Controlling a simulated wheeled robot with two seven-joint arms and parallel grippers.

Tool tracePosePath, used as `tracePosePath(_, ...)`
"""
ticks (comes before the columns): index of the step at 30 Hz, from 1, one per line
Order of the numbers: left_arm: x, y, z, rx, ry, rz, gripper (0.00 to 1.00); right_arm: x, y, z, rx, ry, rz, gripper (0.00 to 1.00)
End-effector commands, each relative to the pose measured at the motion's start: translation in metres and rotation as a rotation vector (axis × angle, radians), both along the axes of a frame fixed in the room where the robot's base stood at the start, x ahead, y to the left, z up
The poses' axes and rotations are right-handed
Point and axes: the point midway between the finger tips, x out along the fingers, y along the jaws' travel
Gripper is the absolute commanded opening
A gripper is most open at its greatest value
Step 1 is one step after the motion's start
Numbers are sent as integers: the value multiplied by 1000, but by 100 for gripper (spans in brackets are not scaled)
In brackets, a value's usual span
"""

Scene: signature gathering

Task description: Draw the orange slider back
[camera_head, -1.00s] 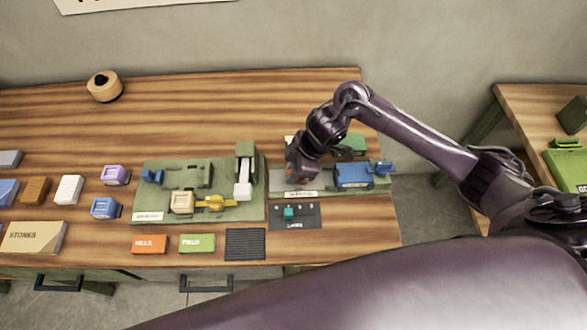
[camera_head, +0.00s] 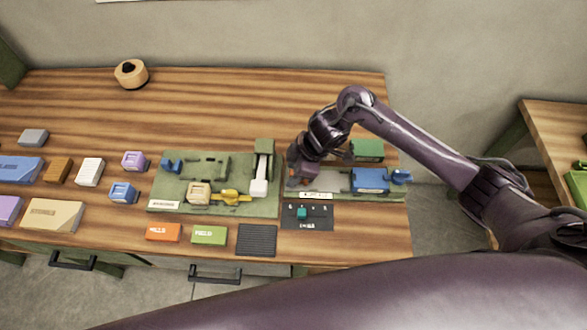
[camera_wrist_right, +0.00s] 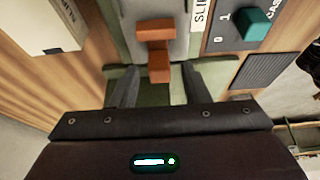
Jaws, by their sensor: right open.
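The orange slider (camera_wrist_right: 156,32) shows in the right wrist view as a block with a stepped lower part, on a grey track (camera_wrist_right: 182,45). My right gripper (camera_wrist_right: 161,70) is open. Its two dark fingertips appear on either side of the slider's lower part, with gaps on both sides; I cannot tell their height relative to it. In the head view my right gripper (camera_head: 300,178) is over the left end of the green slider board (camera_head: 388,195) and mostly hides the slider. My left gripper is not in view.
A dark panel with a teal knob (camera_head: 302,213) lies just in front of the board. A blue block (camera_head: 370,180) stands at the board's right. A larger green board (camera_head: 215,208) with a white lever (camera_head: 260,180) is close on the left. The table's back is mostly clear.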

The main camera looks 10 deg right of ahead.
Motion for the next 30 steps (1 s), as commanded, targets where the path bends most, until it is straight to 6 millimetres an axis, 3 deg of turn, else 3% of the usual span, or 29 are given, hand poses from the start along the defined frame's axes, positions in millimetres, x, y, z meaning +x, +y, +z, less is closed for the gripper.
tracePosePath(15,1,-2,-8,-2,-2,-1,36,-6,-24,65,0,-4,2,42)
tracePosePath(30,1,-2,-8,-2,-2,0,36,-7,-27,72,0,0,1,42)
